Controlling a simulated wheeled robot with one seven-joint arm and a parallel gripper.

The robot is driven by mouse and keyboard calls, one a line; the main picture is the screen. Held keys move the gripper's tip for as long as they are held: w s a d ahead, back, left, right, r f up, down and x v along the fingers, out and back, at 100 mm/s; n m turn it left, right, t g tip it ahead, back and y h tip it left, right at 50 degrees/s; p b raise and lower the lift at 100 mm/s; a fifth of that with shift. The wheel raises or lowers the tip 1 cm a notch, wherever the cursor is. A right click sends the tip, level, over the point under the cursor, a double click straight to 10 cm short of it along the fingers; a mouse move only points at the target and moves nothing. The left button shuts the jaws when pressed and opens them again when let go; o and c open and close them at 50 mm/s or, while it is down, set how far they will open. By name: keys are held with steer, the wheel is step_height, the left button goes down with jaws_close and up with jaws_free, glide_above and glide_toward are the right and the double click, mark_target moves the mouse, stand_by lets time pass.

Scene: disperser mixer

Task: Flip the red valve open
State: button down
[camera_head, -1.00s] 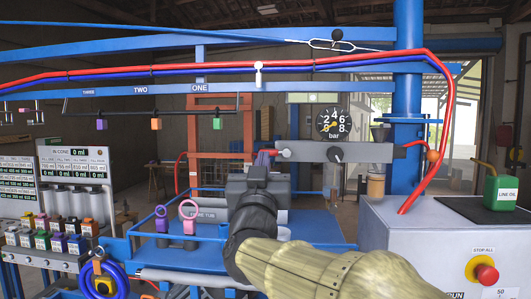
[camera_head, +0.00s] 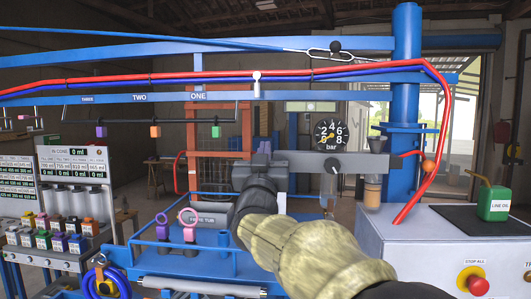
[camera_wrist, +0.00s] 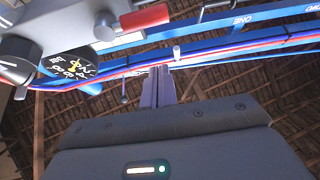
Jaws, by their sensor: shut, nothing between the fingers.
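The red valve lever (camera_wrist: 146,20) shows at the top of the wrist view, on the grey manifold beside the pressure gauge (camera_wrist: 70,67). In the head view my gripper (camera_head: 262,172) is in front of the left part of the grey manifold (camera_head: 365,162) and hides much of it. I cannot clearly make out the lever there. In the wrist view my gripper's narrow fingers (camera_wrist: 159,72) stand together beyond its dark body, with nothing between them. They are apart from the red lever in the picture. The gauge also shows in the head view (camera_head: 331,135).
Red and blue hoses run along the blue beam (camera_head: 60,85) above the manifold. A blue post (camera_head: 405,60) stands at the right. A grey cabinet with a red stop button (camera_head: 478,285) and a green oil can (camera_head: 494,203) is at the lower right. Small coloured bottles stand at the left.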

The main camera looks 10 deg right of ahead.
steer(key=w+f+p, duration=0.1)
steer(key=w+d+f+p, duration=0.1)
steer(key=f, duration=0.1)
steer(key=shift+w, duration=0.35)
stand_by(0.3)
steer(key=shift+s+a+n, duration=0.15)
steer(key=shift+a+n, duration=0.05)
steer(key=shift+n, duration=0.1)
